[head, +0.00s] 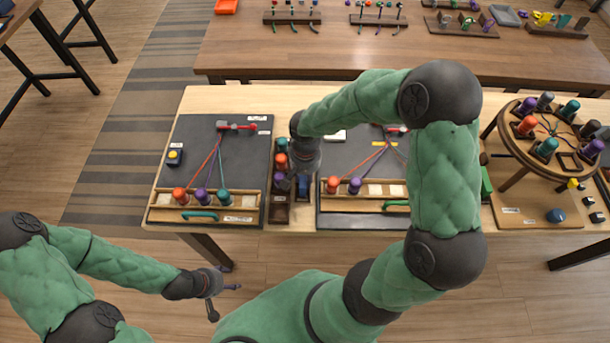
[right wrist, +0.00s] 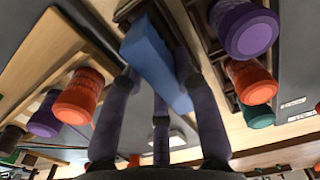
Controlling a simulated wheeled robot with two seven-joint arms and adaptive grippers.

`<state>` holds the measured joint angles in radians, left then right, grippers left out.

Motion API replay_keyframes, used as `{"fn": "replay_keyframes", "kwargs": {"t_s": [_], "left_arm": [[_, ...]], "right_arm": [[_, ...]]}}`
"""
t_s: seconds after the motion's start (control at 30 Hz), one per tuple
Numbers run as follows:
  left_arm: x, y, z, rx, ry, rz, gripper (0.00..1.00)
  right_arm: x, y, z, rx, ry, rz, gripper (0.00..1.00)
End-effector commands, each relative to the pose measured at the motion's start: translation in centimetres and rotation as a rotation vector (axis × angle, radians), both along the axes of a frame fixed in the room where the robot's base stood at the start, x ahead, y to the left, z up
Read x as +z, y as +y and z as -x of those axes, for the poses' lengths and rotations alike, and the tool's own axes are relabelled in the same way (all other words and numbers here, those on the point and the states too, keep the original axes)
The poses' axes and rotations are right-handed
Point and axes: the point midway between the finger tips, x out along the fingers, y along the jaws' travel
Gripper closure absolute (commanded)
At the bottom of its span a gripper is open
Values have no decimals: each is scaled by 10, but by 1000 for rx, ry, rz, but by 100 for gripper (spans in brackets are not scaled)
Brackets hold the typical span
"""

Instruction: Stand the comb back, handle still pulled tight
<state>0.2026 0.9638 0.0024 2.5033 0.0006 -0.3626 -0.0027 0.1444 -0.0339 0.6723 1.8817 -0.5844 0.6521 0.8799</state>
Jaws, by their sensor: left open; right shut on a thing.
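My right gripper (head: 304,172) reaches down to the narrow dark rack between the two braiding boards. It is shut on a blue block-like thing (right wrist: 155,65), probably the comb, which also shows in the head view (head: 304,186) at the rack's right side. Whether it touches the rack floor is hidden. My left gripper (head: 226,292) is open and empty, off the table's front edge at lower left. The left board (head: 170,135) has cords fanning from a red piece to orange, purple and teal bobbins; a teal handle (head: 200,215) lies at its front. The right board's green handle (head: 395,204) is partly covered by my arm.
Several bobbins stand in the dark rack (head: 281,212), close beside my right gripper; a purple one (right wrist: 248,28) and orange one (right wrist: 252,80) are near its fingers. A round braiding stand (head: 515,153) is at right. A back table holds more racks.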

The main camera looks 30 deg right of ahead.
Motion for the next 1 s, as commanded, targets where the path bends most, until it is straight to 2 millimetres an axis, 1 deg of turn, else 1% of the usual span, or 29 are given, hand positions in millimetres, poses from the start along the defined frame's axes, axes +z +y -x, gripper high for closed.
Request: {"fn": "replay_keyframes", "kwargs": {"t_s": [0.2, 0.47, 0.5, 0.57, 0.6, 0.87, 1.0], "left_arm": [[-3, 0, 0, 0, 0, 0, 40], [-3, 0, 0, 0, 0, 0, 40], [-3, 0, 0, 0, 0, 0, 40], [-3, 0, 0, 0, 0, 0, 40], [-3, 0, 0, 0, 0, 0, 40], [-3, 0, 0, 0, 0, 0, 40], [-3, 0, 0, 0, 0, 0, 40]], "right_arm": [[-4, 0, 0, 0, 0, 0, 100], [-4, 0, 0, 0, 0, 0, 100], [-4, 0, 0, 0, 0, 0, 61], [-4, 0, 0, 0, 0, 0, 44], [-4, 0, 0, 0, 0, 0, 41], [-4, 0, 0, 0, 0, 0, 41], [2, 0, -1, 0, -2, 1, 41]]}}
